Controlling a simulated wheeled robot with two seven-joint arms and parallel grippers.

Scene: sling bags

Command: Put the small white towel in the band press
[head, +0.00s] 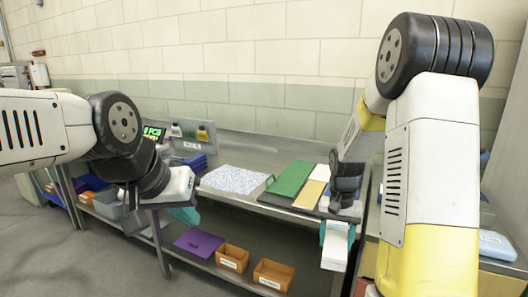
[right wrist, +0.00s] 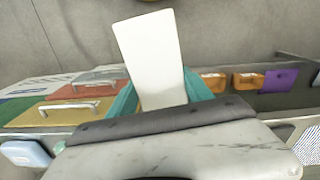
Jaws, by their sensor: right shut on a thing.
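A flat white rectangular piece, which looks like the small white towel (head: 335,250), is in my right gripper (head: 337,226). In the right wrist view the towel (right wrist: 153,58) stands out between the teal fingers of my right gripper (right wrist: 160,100), which touch its sides near the base. The gripper is in front of the bench edge, with the towel hanging below it. My left gripper (head: 186,215) is at the bench's left front; its teal fingers are partly hidden by its wrist, so its opening cannot be told. I cannot tell which item is the band press.
On the bench lie a green panel (head: 291,179), a yellow panel (head: 309,194) with a handle in the wrist view, and a speckled white sheet (head: 234,180). The lower shelf holds a purple piece (head: 198,242) and orange bins (head: 232,258). A light-blue item (head: 496,245) is at right.

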